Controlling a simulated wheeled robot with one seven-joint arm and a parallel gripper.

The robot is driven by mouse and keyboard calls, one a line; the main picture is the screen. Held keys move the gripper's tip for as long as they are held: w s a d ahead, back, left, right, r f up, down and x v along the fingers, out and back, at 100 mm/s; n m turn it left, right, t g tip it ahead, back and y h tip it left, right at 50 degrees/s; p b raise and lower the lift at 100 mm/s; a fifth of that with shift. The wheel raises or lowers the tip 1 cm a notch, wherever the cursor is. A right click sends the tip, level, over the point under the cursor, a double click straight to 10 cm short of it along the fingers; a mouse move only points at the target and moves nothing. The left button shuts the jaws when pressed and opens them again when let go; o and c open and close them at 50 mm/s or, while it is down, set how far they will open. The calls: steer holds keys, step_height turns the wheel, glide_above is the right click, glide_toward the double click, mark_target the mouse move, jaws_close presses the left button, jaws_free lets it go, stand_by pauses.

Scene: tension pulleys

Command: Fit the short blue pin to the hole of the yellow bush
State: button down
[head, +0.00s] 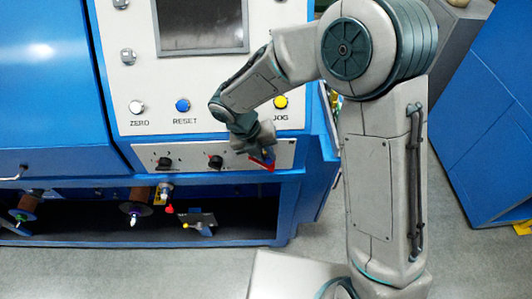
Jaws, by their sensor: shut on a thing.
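My gripper (262,158) hangs in front of the lower right of the machine's control panel, just below the JOG button. It is shut on a small piece; a bit of blue (269,152) shows there, which looks like the short blue pin, beside a red part. The pin's ends and its exact tilt are too small to tell.
The bay also holds brown spools (139,200) on the left and a red knob (168,209). The blue machine frame (235,180) forms the bay's upper edge. Black knobs (215,161) stick out of the panel. A blue cabinet (480,130) stands right; grey floor (130,272) is clear.

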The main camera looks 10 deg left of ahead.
stand_by(0.3)
steer(key=c, duration=1.1)
jaws_free()
steer(key=shift+r, duration=0.1)
steer(key=p+v, duration=0.2)
steer(key=shift+a+r, duration=0.25)
steer(key=shift+a, duration=0.05)
steer(key=shift+p+v, duration=0.45)
steer(key=shift+v, duration=2.65)
